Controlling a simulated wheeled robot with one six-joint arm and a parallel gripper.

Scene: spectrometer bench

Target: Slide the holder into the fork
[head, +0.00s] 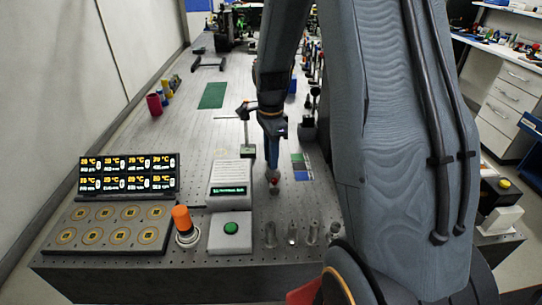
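My gripper (273,168) hangs pointing down over the middle of the bench, at the end of my arm. A small red and dark piece (274,181) shows right at its fingertips; I cannot tell whether the fingers hold it or only stand over it. The fingers are too small to show if they are open or shut. I cannot pick out the holder or the fork for sure. A slim upright rod on a dark green base (247,152) stands just left of my gripper.
A readout box (229,190) and green button box (231,232) stand front left of my gripper. Left are an orange-capped knob (183,222), a display panel (127,176) and a disc tray (112,230). Short metal posts (291,233) line the front. A green mat (213,95) lies behind.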

